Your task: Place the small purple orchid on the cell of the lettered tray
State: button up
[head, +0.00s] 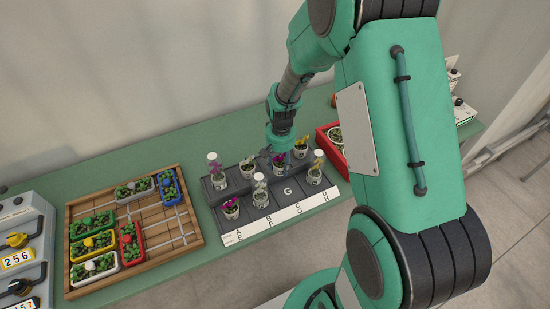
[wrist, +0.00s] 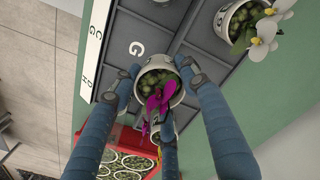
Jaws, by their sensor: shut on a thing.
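My gripper (head: 280,148) is shut on the small purple orchid (head: 279,165), a white pot with dark green leaves and a magenta flower. In the wrist view my gripper's fingers (wrist: 155,80) close around the orchid's pot (wrist: 150,64), and its flower hangs toward the fingers. The lettered tray (head: 233,236) is dark grey with a white lettered front strip. The orchid is over or in its back row, behind the bare cell marked G (head: 287,190). That cell also shows beside the pot in the wrist view (wrist: 137,48). Whether the pot touches the tray I cannot tell.
Other potted orchids stand on the tray around my gripper, including a magenta one (head: 231,209), a pale one (head: 260,195) and one at right (head: 315,172). A red crate (head: 325,140) stands to the right. A wooden tray (head: 190,235) with coloured planters is at left.

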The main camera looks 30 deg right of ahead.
jog(key=w, duration=0.2)
jog(key=w+d, duration=0.1)
jog(key=w, duration=0.4)
jog(key=shift+w+d+f+b, duration=0.15)
jog(key=shift+f+b, duration=0.15)
jog(key=shift+f, duration=0.1)
jog(key=shift+f+b, duration=0.4)
jog(key=shift+f, duration=1.3)
jog(key=shift+f, duration=0.15)
jog(key=o, duration=1.3)
notch_tip(320, 180, up, 12)
jog(key=shift+r+p, duration=0.2)
jog(key=shift+p, duration=0.8)
